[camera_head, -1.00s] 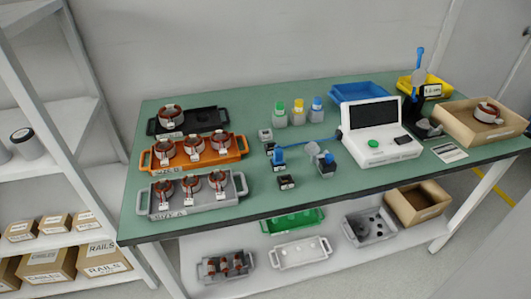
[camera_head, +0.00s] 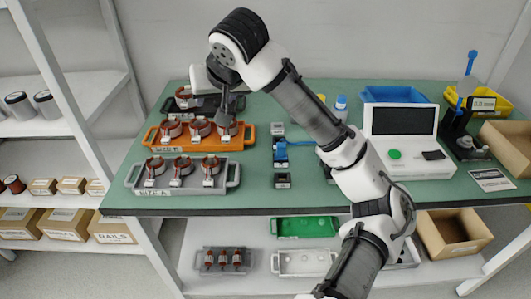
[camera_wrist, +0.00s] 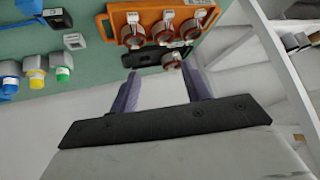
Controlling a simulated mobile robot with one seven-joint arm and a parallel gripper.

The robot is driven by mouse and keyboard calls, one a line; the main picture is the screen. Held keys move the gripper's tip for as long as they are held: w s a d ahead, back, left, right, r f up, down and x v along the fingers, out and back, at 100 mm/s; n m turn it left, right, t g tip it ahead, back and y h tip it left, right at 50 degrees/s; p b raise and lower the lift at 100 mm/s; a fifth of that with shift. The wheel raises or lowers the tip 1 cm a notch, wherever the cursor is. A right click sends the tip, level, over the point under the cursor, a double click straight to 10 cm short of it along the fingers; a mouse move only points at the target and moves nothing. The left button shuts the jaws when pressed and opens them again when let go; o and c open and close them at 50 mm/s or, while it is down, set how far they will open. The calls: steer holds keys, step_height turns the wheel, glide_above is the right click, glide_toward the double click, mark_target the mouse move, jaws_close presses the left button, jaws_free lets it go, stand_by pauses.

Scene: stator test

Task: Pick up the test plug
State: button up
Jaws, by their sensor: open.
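The blue test plug (camera_head: 281,152), as I take it, sits in a small dark holder on the green bench, with a blue cable running toward the white tester (camera_head: 400,140). In the wrist view a blue part beside a dark block (camera_wrist: 57,19) at the upper left may be the same plug; it is cut by the frame edge. My gripper (camera_head: 226,108) hangs over the trays at the back left, to the left of the plug and apart from it. In the wrist view my gripper (camera_wrist: 163,90) has its two fingers spread with nothing between them.
An orange tray (camera_head: 152,143) and grey tray (camera_head: 220,186) hold copper-wound stators, with a black tray (camera_head: 207,107) behind. Capped bottles (camera_wrist: 35,77) stand behind the plug. My arm crosses the bench front and hides part of it. A small block (camera_head: 283,180) lies in front of the plug.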

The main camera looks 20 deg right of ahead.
steer(key=s+d+f+m+g+h, duration=0.1)
steer(key=s+d+m+g+h, duration=0.15)
steer(key=d, duration=0.45)
steer(key=s+d+f+m+g+h, duration=0.1)
steer(key=s+d, duration=0.3)
steer(key=d, duration=0.2)
steer(key=b, duration=0.1)
glide_above(281, 144)
steer(key=s, duration=0.2)
step_height(281, 144, down, 7)
steer(key=shift+y, duration=0.25)
steer(key=shift+a+x, duration=0.15)
steer(key=shift+x, duration=1.4)
steer(key=shift+a+x, duration=0.15)
steer(key=shift+x, duration=1.4)
steer(key=shift+s, duration=0.2)
jaws_close()
